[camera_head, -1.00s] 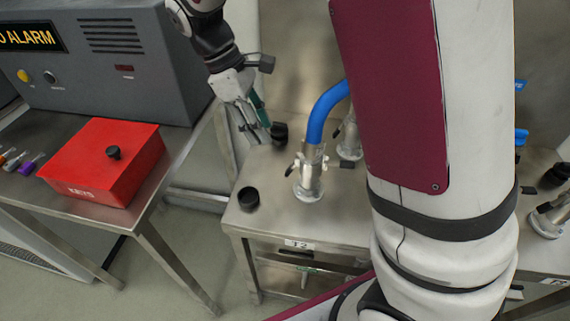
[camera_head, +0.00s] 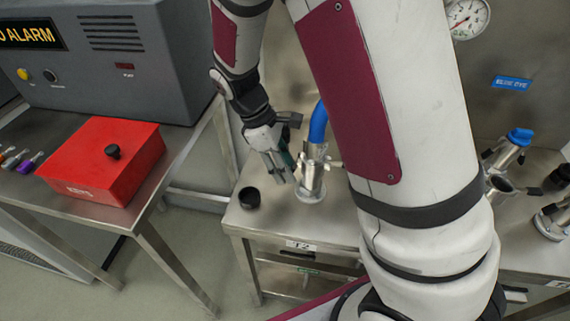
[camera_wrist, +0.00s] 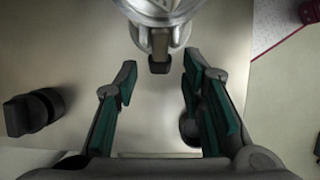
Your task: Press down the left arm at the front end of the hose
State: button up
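The blue hose (camera_head: 318,124) ends at the front in a metal coupling (camera_head: 311,180) that stands on the steel table. One coupling arm (camera_head: 332,163) sticks out to the right in the head view; the left side is partly hidden by my gripper. My gripper (camera_head: 283,172) is just left of the coupling, low over the table. In the wrist view my gripper (camera_wrist: 158,82) is open and empty, with teal finger pads. The coupling (camera_wrist: 165,8) is at the top there, and a dark-tipped arm (camera_wrist: 159,62) points from it toward the gap between my fingertips. I see no contact.
A black cap (camera_head: 249,197) lies on the table (camera_head: 240,222) at the left front. A red box (camera_head: 102,160) and a grey alarm cabinet (camera_head: 110,60) are on the left table. More metal fittings (camera_head: 508,150) stand at the right, beyond my arm.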

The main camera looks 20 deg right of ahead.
grip_shut()
jog(key=shift+h, duration=0.3)
jog(key=shift+s+d+f+g+p, duration=0.15)
jog(key=shift+g+p, duration=0.15)
jog(key=shift+g, duration=0.1)
grip_release()
jog(key=v, duration=1.2)
jog(key=shift+a, duration=0.25)
